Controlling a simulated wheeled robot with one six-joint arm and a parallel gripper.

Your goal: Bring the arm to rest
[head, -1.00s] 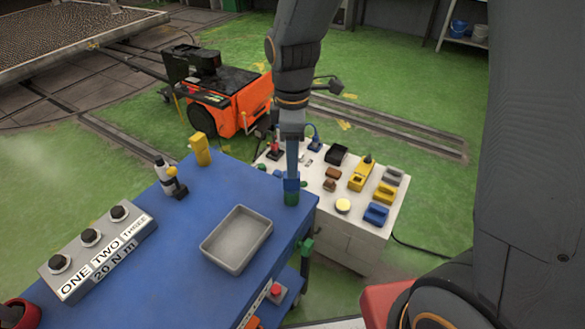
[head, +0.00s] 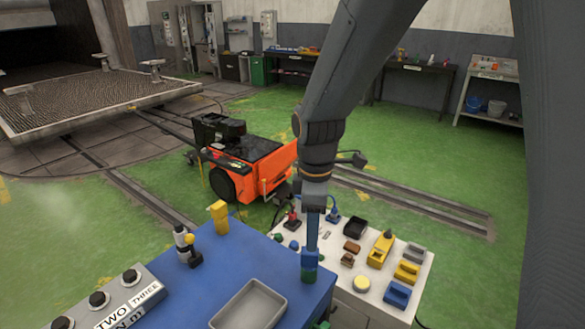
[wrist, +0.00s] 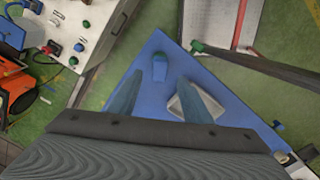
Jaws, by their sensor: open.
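My gripper (head: 312,240) points straight down over the right corner of the blue bench top (head: 245,262). In the wrist view my gripper (wrist: 160,78) shows two fingers spread apart with nothing held between them. A small blue object with a green base (head: 309,266) stands on the bench directly below the fingers. It also shows between the fingertips in the wrist view (wrist: 159,66). Whether the fingertips clear its top is hard to tell. My arm comes down from the upper right in the head view.
A grey tray (head: 250,306), a labelled box with knobs (head: 112,305), a yellow block (head: 219,216) and a black-and-white tool (head: 186,246) are on the bench. A white table (head: 340,276) with several parts stands right behind it. An orange cart (head: 247,165) stands farther back on open green floor.

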